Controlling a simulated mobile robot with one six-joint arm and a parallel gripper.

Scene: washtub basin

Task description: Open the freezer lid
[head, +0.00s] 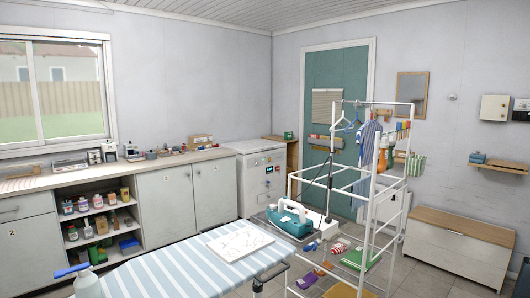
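No thing in the head view is clearly marked as a freezer. A white boxy appliance (262,178) stands at the end of the counter in the back corner, with a flat closed top and small round fittings on its front. A low white chest (455,258) with a closed wood-coloured top (466,224) stands against the right wall. I cannot tell which of these is the freezer. My gripper does not show in this view.
A striped ironing board (185,262) fills the near middle, with a spray bottle (88,283) on its left end. A white drying rack (364,200) with hung clothes stands between it and the low chest. Counter cabinets (168,200) line the left wall. Items litter the floor below the rack.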

